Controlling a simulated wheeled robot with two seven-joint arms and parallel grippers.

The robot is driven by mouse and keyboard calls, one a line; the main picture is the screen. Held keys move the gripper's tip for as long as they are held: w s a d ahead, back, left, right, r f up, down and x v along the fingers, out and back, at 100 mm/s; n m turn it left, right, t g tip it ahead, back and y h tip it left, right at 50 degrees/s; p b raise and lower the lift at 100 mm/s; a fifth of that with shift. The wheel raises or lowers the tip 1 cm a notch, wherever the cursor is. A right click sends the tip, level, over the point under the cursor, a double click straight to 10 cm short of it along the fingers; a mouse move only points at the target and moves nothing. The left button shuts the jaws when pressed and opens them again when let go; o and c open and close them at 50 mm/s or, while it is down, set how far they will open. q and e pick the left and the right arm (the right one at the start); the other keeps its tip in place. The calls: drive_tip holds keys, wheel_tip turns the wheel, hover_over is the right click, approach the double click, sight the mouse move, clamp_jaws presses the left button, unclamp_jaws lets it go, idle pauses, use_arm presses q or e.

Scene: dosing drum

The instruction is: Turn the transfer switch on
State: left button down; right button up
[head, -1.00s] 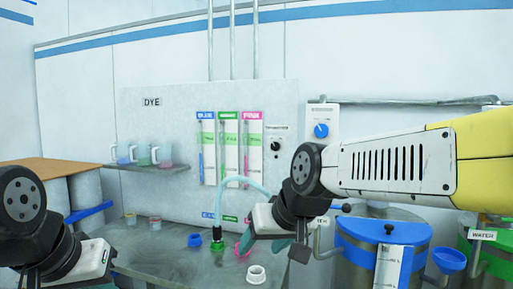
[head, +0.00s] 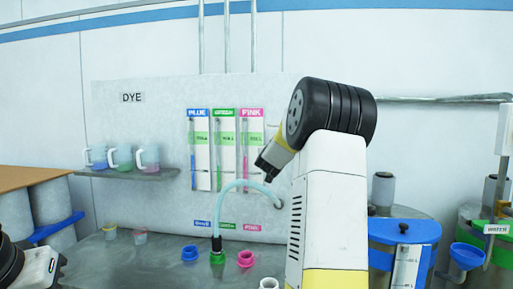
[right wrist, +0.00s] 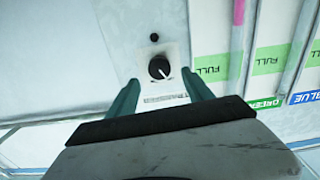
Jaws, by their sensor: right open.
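The transfer switch (right wrist: 159,68) is a round black knob with a white pointer mark on a pale plate, in the right wrist view. The pointer aims to the lower right in that view. A small black dot sits above it, and a label below it is too small to read. My right gripper (right wrist: 161,80) is open, with one green finger on each side below the knob; I cannot tell whether they touch the panel. In the head view my raised right arm hides the switch and the right gripper's fingers. My left gripper (head: 42,268) is at the lower left edge, its fingers unclear.
The white dye panel (head: 158,140) carries blue, green and pink gauges beside the switch. A shelf (head: 128,173) with several cups juts from it. A pale hose (head: 240,182) loops from the panel to the green port (head: 217,257). A blue-lidded drum (head: 405,230) stands right of my arm.

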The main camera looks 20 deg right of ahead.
drive_tip(key=shift+x, duration=2.35)
drive_tip(key=shift+c, duration=0.3)
clamp_jaws()
drive_tip(key=shift+m, duration=0.3)
drive_tip(key=m, duration=1.1)
drive_tip(key=shift+s+d, duration=0.1)
drive_tip(key=shift+f+m, duration=0.1)
drive_tip(key=shift+m, duration=0.2)
